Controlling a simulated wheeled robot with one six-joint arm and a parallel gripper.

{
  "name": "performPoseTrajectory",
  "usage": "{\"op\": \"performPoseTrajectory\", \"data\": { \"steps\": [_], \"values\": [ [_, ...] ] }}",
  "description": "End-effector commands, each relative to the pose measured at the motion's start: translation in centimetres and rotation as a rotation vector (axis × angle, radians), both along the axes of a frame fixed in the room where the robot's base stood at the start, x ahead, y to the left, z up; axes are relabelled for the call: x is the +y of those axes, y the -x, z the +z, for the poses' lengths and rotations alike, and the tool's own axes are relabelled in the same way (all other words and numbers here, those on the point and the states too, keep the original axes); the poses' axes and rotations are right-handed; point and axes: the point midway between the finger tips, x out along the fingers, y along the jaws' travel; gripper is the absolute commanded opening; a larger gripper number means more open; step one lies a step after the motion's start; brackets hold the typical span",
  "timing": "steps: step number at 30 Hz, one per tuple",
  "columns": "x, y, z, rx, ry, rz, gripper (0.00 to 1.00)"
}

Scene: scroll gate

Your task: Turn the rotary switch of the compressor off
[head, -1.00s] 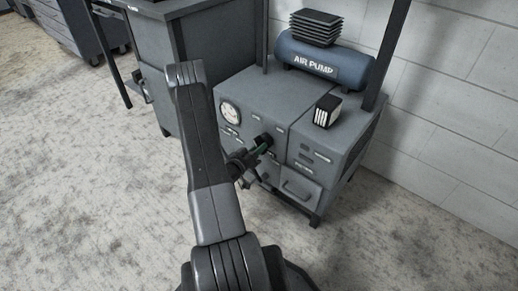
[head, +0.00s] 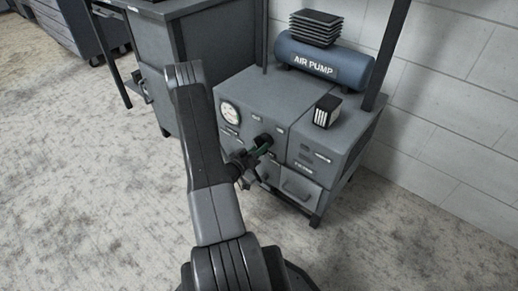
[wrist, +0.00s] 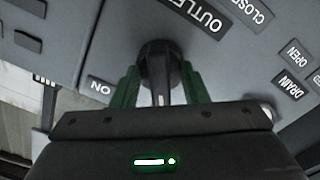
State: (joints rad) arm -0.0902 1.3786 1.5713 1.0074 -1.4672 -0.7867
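The compressor (head: 245,95) is a grey cabinet with a blue tank marked AIR PUMP (head: 325,62) on top. Its rotary switch (wrist: 160,62) is a dark round knob with a raised grip bar and a white line, seen in the wrist view beside an ON label (wrist: 100,86). My gripper (wrist: 160,88) is at the front panel, its two green fingers on either side of the knob's grip bar. A gap seems to show between the bar and each finger, so I cannot tell whether they touch it. In the head view my gripper (head: 262,148) partly hides the knob.
Labels OUTLET (wrist: 200,14), DRAIN (wrist: 290,88) and OPEN (wrist: 292,52) mark the panel nearby. A pressure gauge (head: 229,113) sits left of the knob, drawers below. A workbench (head: 205,45) stands left; a wall (head: 450,110) is behind. Floor in front is open.

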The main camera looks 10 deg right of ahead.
Motion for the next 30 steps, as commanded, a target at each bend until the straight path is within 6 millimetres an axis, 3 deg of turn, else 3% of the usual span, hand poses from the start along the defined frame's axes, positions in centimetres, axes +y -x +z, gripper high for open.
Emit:
{"op": "performPoseTrajectory", "data": {
  "steps": [5,18,24,30],
  "values": [
    [1.8,1.3,0.1,0.004,0.001,0.004,0.40],
    [8.8,6.8,0.1,0.005,0.002,0.005,0.40],
    [10.4,8.0,0.0,0.002,0.000,0.003,0.40],
    [10.8,8.4,0.0,0.002,0.001,0.000,0.40]
  ]
}}
